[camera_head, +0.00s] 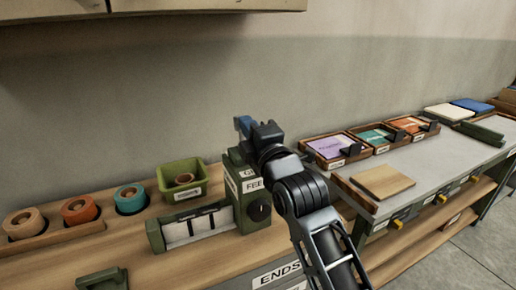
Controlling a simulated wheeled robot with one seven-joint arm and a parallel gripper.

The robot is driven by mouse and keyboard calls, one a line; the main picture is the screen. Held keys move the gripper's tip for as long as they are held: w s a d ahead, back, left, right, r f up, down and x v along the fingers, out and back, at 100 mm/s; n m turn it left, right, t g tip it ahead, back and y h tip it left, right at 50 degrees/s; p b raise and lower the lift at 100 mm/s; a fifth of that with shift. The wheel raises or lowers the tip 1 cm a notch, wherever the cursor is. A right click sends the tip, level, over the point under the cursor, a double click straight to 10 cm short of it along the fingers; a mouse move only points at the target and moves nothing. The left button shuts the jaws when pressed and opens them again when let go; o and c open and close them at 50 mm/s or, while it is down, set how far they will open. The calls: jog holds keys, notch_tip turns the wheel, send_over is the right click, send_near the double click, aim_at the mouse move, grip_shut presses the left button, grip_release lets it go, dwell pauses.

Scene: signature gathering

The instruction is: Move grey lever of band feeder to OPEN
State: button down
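The band feeder (232,190) is a dark green unit on the wooden bench, with a label starting "FEE" and a round black knob (260,208) on its front. A second label at its top is partly covered by my arm. My gripper (250,128) is over the top of the feeder, at the end of my dark arm coming from the lower right. A blue-grey piece shows at the gripper's far end; I cannot tell whether it is a finger or the lever. The grey lever is not clearly visible. The gripper's opening and any contact are hidden.
A low green frame with white panels (199,226) adjoins the feeder's left. A green bin (190,188) and several coloured rolls stand behind and left. On the right, a grey-topped table (432,160) carries trays of coloured cards and a wooden board (383,182). A cabinet (150,8) overhangs at upper left.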

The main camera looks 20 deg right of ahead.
jog(key=shift+w+r, duration=0.15)
jog(key=shift+w, duration=0.75)
jog(key=shift+w+r, duration=0.1)
jog(key=shift+r, duration=0.05)
